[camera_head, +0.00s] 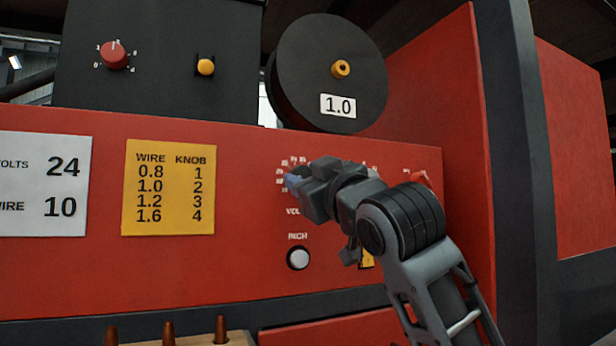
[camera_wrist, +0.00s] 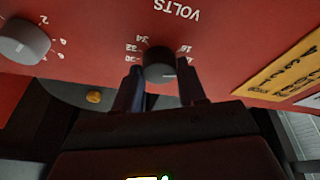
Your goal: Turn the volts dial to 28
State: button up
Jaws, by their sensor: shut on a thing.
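The volts dial (camera_wrist: 160,68) is a dark round knob on the red panel, under the upside-down VOLTS label in the wrist view. My gripper (camera_wrist: 161,88) is shut on the dial, with one finger on each side of it. Printed scale numbers such as 34, 32 and 30 show left of the dial, and 16 and 18 right of it. The exact pointer setting is not clear. In the head view my gripper (camera_head: 296,178) covers most of the dial. A white card (camera_head: 40,185) reads volts 24.
A grey knob (camera_wrist: 25,42) is beside the dial in the wrist view. A yellow wire card (camera_head: 169,187), a white inch button (camera_head: 299,258) and a wire spool (camera_head: 325,70) marked 1.0 surround the area. Brown pegs (camera_head: 168,334) stand below.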

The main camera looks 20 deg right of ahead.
jog(key=m+h, duration=0.1)
jog(key=m, duration=0.2)
jog(key=m+h+p, duration=0.1)
jog(key=m+h, duration=0.1)
jog(key=m, duration=0.1)
jog(key=m+h+p, duration=0.1)
jog(key=m, duration=0.3)
jog(key=shift+a, duration=0.25)
jog(key=m+g+h+p, duration=0.1)
jog(key=m+h, duration=0.1)
jog(key=m, duration=0.3)
jog(key=m+g+h, duration=0.1)
jog(key=m, duration=0.3)
jog(key=shift+r, duration=0.1)
jog(key=m+g, duration=0.1)
jog(key=m, duration=0.4)
jog(key=shift+r+g+h, duration=0.1)
jog(key=shift+g+h, duration=0.2)
jog(key=shift+g, duration=0.1)
jog(key=m+g, duration=0.1)
jog(key=m, duration=0.2)
jog(key=shift+r+m, duration=0.1)
jog(key=shift+m, duration=0.2)
jog(key=m+g+y, duration=0.1)
jog(key=m, duration=0.2)
jog(key=shift+m, duration=0.3)
jog(key=shift+d+m+y, duration=0.15)
jog(key=shift+m+y, duration=0.35)
jog(key=shift+m, duration=0.5)
jog(key=shift+g, duration=0.3)
